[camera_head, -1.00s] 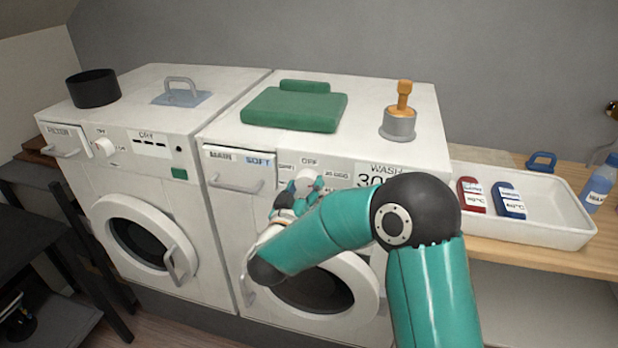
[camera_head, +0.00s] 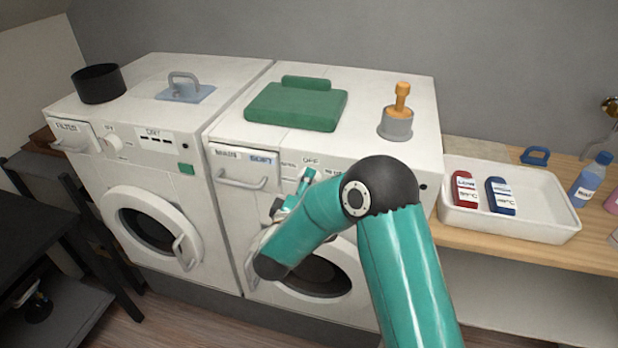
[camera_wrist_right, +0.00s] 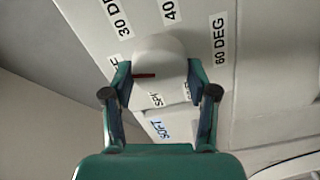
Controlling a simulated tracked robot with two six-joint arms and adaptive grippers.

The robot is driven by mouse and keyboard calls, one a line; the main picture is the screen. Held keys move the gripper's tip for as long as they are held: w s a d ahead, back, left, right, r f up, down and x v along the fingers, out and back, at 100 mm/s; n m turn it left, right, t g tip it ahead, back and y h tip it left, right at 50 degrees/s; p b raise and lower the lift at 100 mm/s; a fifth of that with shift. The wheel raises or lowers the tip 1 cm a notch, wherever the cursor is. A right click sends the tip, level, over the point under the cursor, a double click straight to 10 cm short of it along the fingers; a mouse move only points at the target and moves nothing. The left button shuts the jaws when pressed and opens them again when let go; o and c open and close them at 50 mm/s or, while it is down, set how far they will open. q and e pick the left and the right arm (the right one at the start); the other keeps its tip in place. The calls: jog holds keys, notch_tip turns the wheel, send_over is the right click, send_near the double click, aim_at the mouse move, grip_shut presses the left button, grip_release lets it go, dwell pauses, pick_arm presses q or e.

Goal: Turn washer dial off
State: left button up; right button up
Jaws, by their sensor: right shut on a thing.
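The washer (camera_head: 228,222) is the right-hand white machine, with a MAIN/SOFT drawer and a round door. Its white dial (camera_head: 307,173) sits under the OFF label, partly covered by my gripper. My right gripper (camera_head: 302,183) is at the dial, its teal fingers seen from behind. In the right wrist view, the dial (camera_wrist_right: 160,58) is a white knob with a dark red mark, between my right gripper's fingers (camera_wrist_right: 158,80), which are shut on its sides. The mark points left in that view, toward a label hidden by a finger. My left gripper is out of view.
A dryer (camera_head: 90,175) stands left of the washer. On the washer top are a green folded item (camera_head: 297,106) and a grey cup with an orange handle (camera_head: 396,122). A white tray (camera_head: 545,215) with red and blue packs is on the wooden shelf at right.

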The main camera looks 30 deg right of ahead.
jog(key=shift+a+f+n+p, duration=0.1)
jog(key=shift+f+n+p, duration=0.2)
jog(key=shift+n, duration=0.5)
jog(key=shift+f+n+p, duration=0.1)
jog(key=shift+n+p, duration=0.3)
jog(key=shift+n, duration=0.4)
jog(key=o, duration=1.2)
jog(key=shift+r, duration=0.15)
jog(key=v, duration=1.2)
